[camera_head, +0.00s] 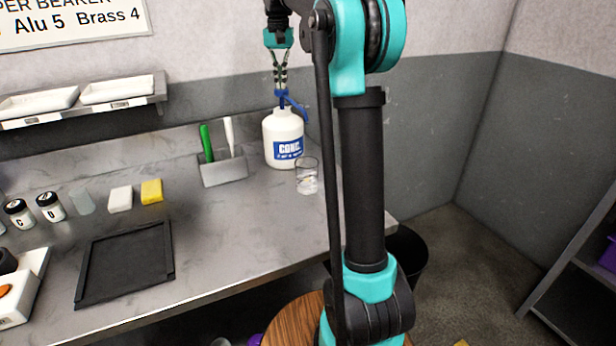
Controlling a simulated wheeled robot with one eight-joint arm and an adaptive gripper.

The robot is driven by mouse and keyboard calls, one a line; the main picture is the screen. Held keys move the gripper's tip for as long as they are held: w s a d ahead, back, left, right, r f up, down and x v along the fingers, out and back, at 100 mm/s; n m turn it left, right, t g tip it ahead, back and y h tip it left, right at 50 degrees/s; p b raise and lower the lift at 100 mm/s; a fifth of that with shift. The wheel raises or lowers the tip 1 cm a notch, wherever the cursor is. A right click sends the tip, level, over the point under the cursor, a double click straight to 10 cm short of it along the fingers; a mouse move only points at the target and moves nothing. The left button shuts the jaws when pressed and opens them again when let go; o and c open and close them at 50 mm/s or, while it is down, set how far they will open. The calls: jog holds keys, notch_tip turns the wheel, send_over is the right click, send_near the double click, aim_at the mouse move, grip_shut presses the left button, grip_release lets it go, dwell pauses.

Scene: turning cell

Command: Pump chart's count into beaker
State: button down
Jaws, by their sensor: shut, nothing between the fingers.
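A white bottle (283,138) with a blue pump top (293,104) and a blue label reading "CONC." stands upright on the bench near the wall. A clear glass beaker (307,178) stands in front of it, slightly right; it seems to hold a little clear liquid, but I cannot tell how much. My gripper (281,88) points down just above the pump head, its fingers shut and empty. I cannot tell whether the fingertips touch the pump. Part of the chart (75,20) shows at upper left, reading "PER BEAKER", "Alu 5" and "Brass 4".
A grey holder (224,171) with green and white handled tools stands left of the bottle. White and yellow blocks (151,191), jars (50,206) and a black tray (125,265) lie further left. My arm covers the bench's right end. A dark bin (408,262) stands on the floor.

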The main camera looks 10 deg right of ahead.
jog(key=shift+r, duration=1.3)
jog(key=shift+f, duration=0.35)
jog(key=shift+f, duration=2.1)
jog(key=shift+r, duration=2.45)
jog(key=shift+f, duration=0.1)
